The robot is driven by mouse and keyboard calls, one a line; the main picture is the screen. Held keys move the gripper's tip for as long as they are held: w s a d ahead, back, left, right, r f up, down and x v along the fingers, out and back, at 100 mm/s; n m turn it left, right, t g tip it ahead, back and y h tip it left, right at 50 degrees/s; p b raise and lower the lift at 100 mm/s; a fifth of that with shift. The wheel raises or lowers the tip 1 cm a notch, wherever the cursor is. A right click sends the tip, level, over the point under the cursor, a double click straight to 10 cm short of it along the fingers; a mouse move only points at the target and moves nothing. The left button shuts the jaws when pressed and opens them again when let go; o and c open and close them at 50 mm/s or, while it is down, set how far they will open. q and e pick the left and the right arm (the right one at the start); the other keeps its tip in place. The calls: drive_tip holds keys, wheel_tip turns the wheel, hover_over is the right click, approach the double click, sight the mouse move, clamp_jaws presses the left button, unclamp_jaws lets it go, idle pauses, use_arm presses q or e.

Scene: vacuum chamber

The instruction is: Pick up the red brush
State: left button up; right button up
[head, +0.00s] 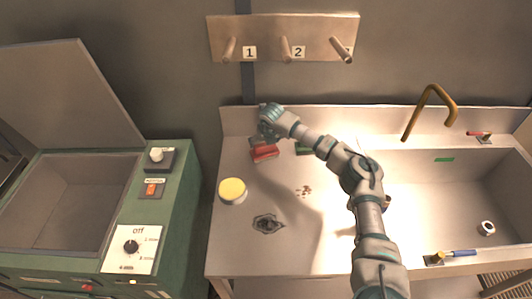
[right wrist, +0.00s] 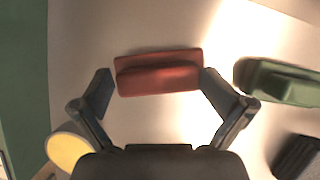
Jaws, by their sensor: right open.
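The red brush (head: 264,153) lies on the metal counter near its back left, under my right arm's end. It also shows in the right wrist view (right wrist: 158,74), lying crosswise just ahead of the gripper. My right gripper (head: 268,137) is above the brush. In the right wrist view the open fingers (right wrist: 156,88) stand one at each end of the brush, with nothing held between them. I cannot tell how high the fingertips are above the counter. My left gripper is not in view.
A green brush (right wrist: 283,82) lies right of the red one, and a dark object (right wrist: 297,158) lies nearer. A yellow-topped container (head: 233,190) stands front left. Dark and brown stains mark the counter. A sink (head: 440,200) is at right, a green machine (head: 175,215) at left.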

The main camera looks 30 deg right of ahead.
sight(263, 144)
drive_tip(key=shift+s+a+f, duration=0.25)
drive_tip(key=shift+a+f, duration=0.15)
drive_tip(key=shift+f, duration=0.35)
drive_tip(key=c, duration=0.6)
drive_tip(key=shift+a+r, duration=0.1)
drive_tip(key=shift+a, duration=0.2)
drive_tip(key=shift+c, duration=0.8)
drive_tip(key=shift+a+r, duration=0.1)
drive_tip(key=shift+a, duration=0.15)
drive_tip(key=shift+d+r, duration=0.1)
drive_tip(key=shift+r, duration=0.2)
drive_tip(key=r, duration=0.2)
drive_tip(key=shift+w+d+r, duration=0.3)
drive_tip(key=shift+d+r, duration=0.05)
drive_tip(key=c, duration=1)
wheel_tip(263, 144, up, 6)
drive_tip(key=shift+d+r, duration=0.1)
clamp_jaws()
drive_tip(key=shift+r, duration=0.3)
drive_tip(key=shift+a, duration=0.3)
drive_tip(key=o, duration=0.6)
unclamp_jaws()
drive_tip(key=shift+d, duration=0.2)
drive_tip(key=o, duration=0.8)
drive_tip(key=shift+d, duration=0.25)
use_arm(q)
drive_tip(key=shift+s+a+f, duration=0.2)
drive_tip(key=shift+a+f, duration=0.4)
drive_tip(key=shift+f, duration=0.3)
